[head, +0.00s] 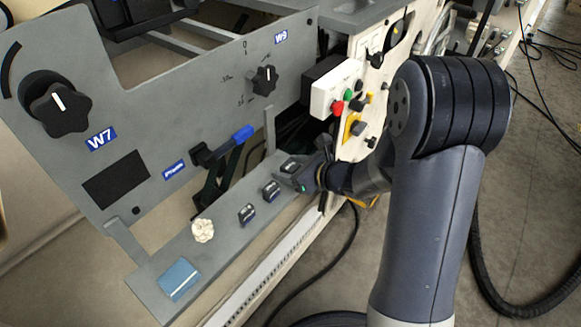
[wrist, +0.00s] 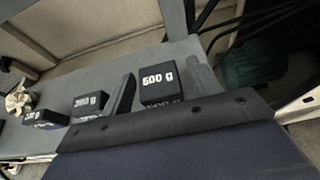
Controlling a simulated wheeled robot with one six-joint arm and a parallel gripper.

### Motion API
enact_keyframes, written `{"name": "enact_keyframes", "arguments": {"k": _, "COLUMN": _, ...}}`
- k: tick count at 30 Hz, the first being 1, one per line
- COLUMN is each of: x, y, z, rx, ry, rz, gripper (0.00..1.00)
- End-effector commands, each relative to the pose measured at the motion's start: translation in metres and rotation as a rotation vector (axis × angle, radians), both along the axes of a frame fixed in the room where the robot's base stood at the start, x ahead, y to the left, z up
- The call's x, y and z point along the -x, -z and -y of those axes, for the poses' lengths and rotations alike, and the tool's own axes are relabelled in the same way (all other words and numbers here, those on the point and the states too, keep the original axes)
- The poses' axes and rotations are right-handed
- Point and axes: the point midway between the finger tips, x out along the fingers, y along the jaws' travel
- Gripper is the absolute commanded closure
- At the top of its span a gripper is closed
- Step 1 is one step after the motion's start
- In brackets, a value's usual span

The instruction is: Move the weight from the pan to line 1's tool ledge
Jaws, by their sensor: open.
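Three dark weights with white markings stand in a row on a grey ledge (head: 222,255). The one nearest my gripper (head: 299,175) is a black block marked 500 g (wrist: 158,88); it also shows in the head view (head: 290,167). In the wrist view my gripper (wrist: 163,92) is open, with one finger on each side of this block. The other two weights, a middle one (head: 271,190) and a left one (head: 247,213), stand apart to the left; their markings are hard to read. No pan can be made out.
A grey panel (head: 150,100) with knobs and a blue-ended lever (head: 242,134) rises behind. A button box (head: 338,92) stands close above my gripper.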

Motion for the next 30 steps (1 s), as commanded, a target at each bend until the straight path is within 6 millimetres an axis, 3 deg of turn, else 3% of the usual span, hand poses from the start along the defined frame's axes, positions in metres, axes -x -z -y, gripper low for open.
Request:
{"name": "enact_keyframes", "arguments": {"k": 8, "x": 0.000, "y": -0.006, "z": 0.001, "rx": 0.000, "ry": 0.001, "rz": 0.000, "gripper": 0.42}}
{"name": "enact_keyframes", "arguments": {"k": 21, "x": 0.050, "y": -0.042, "z": 0.066, "rx": 0.001, "ry": 0.005, "rz": 0.001, "gripper": 0.42}}
{"name": "enact_keyframes", "arguments": {"k": 30, "x": 0.067, "y": -0.051, "z": 0.086, "rx": -0.001, "ry": 0.001, "rz": 0.000, "gripper": 0.42}}
